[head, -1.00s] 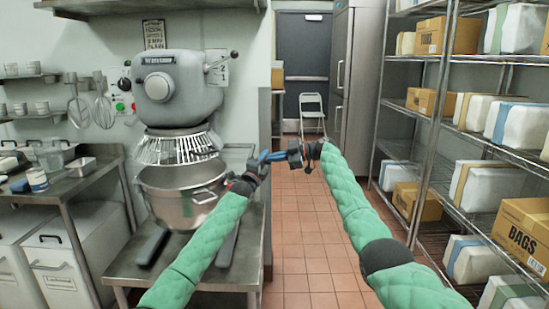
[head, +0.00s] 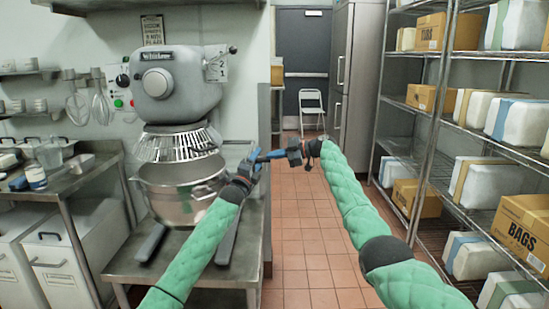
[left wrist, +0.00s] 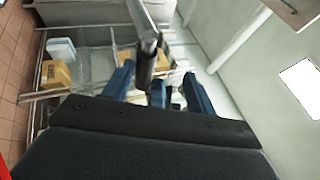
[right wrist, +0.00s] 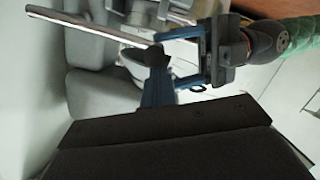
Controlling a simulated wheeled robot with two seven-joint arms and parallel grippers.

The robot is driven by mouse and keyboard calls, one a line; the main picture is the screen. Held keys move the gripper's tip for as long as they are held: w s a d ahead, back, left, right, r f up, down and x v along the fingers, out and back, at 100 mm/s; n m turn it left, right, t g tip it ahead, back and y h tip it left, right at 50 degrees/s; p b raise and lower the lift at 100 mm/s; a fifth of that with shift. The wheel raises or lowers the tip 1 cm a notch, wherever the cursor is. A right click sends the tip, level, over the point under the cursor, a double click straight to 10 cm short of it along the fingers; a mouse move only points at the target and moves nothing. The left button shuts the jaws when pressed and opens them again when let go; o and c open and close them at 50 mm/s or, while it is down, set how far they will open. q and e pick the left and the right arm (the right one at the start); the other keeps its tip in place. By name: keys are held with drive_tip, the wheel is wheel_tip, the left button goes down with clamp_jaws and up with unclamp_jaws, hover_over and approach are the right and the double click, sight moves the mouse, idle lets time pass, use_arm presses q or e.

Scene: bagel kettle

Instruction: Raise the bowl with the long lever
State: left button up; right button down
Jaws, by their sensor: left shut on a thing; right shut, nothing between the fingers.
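The steel bowl (head: 180,200) hangs in the grey mixer (head: 180,85), under the wire guard (head: 180,145), with a narrow gap between rim and guard. My left gripper (head: 253,162) is at the mixer's right side, shut on the long lever. The lever shows as a dark bar between its fingers in the left wrist view (left wrist: 147,50) and as a pale rod in the right wrist view (right wrist: 85,27). My right gripper (head: 268,156) is shut and empty, its blue fingertips close to the lever's end and my left gripper. I cannot tell whether they touch.
The mixer stands on a steel table (head: 190,270). A side counter (head: 75,180) with containers is at left. A wire shelf (head: 450,150) with boxes and packages is at right. The tiled floor (head: 300,240) between is clear, with a white chair (head: 312,108) far back.

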use_arm(q)
drive_tip(key=s+a+r, duration=0.1)
drive_tip(key=s+r, duration=0.1)
drive_tip(key=s, duration=0.7)
drive_tip(key=s+d+f+n+g+y, duration=0.15)
drive_tip(key=s+f+n, duration=0.25)
drive_tip(key=s+f, duration=0.75)
drive_tip(key=s+f+n+g+y, duration=0.15)
drive_tip(key=s+f+n, duration=0.25)
drive_tip(key=f, duration=1.5)
drive_tip(key=s+d+f+n+g, duration=0.1)
drive_tip(key=s+f+n+g, duration=0.45)
drive_tip(key=f, duration=0.95)
drive_tip(key=s+f+n+g, duration=0.1)
drive_tip(key=s+f+n, duration=0.2)
drive_tip(key=s+f, duration=0.5)
drive_tip(key=s+f+n+g+y, duration=0.1)
drive_tip(key=s+f, duration=0.8)
drive_tip(key=s, duration=1.2)
drive_tip(key=s+f+n+g+y, duration=0.1)
drive_tip(key=s+f+n, duration=0.4)
drive_tip(key=s, duration=1)
wheel_tip(320, 180, down, 3)
drive_tip(key=shift+s+f+g, duration=0.2)
drive_tip(key=shift+s+g, duration=0.05)
drive_tip(key=shift+g, duration=0.6)
drive_tip(key=shift+f, duration=0.1)
drive_tip(key=shift+f+b, duration=0.5)
drive_tip(key=shift+b, duration=0.25)
